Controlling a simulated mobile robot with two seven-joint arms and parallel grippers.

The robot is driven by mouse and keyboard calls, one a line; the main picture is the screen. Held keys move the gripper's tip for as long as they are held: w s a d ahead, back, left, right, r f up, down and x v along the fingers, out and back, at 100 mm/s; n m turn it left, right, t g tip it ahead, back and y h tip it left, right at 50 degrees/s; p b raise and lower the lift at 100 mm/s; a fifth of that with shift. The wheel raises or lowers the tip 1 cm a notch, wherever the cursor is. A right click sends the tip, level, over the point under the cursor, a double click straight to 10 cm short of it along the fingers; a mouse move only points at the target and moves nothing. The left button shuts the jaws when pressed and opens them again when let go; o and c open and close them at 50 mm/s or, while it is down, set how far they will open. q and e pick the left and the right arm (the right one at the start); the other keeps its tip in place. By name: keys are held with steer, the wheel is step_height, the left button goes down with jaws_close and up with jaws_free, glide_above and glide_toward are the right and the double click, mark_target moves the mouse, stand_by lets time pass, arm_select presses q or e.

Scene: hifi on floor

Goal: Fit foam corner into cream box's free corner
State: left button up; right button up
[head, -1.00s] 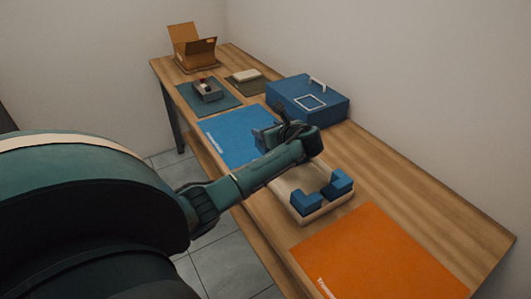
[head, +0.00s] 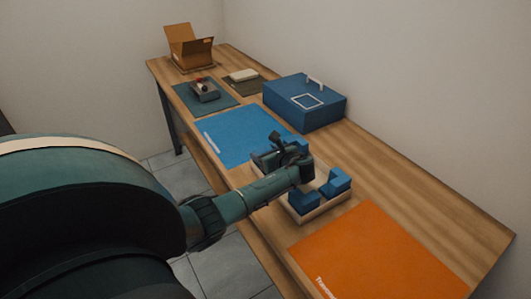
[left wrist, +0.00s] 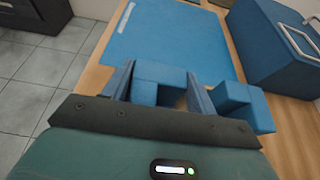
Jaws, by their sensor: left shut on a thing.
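The cream box (head: 320,209) lies on the table between the blue mat and the orange mat. Blue foam corners sit in its near end, one at the near left (head: 303,201) and one at the near right (head: 339,182). My left gripper (head: 280,147) is over the far end of the box. In the left wrist view it is shut on a blue foam corner (left wrist: 160,78) between its two fingers. Another blue foam block (left wrist: 243,104) stands just right of the fingers. My arm hides much of the box, and I cannot tell whether the held foam touches it. My right gripper is not in view.
A blue case (head: 307,107) with a white handle stands behind the box. The blue mat (head: 235,135) and the orange mat (head: 375,255) lie flat on either side.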

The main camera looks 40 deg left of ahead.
arm_select(q)
steer(key=o, duration=0.6)
steer(key=shift+f, duration=0.1)
steer(key=o, duration=0.4)
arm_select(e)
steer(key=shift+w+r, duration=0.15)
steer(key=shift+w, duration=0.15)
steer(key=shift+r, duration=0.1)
arm_select(q)
steer(key=p+v, duration=0.1)
steer(key=v, duration=1.1)
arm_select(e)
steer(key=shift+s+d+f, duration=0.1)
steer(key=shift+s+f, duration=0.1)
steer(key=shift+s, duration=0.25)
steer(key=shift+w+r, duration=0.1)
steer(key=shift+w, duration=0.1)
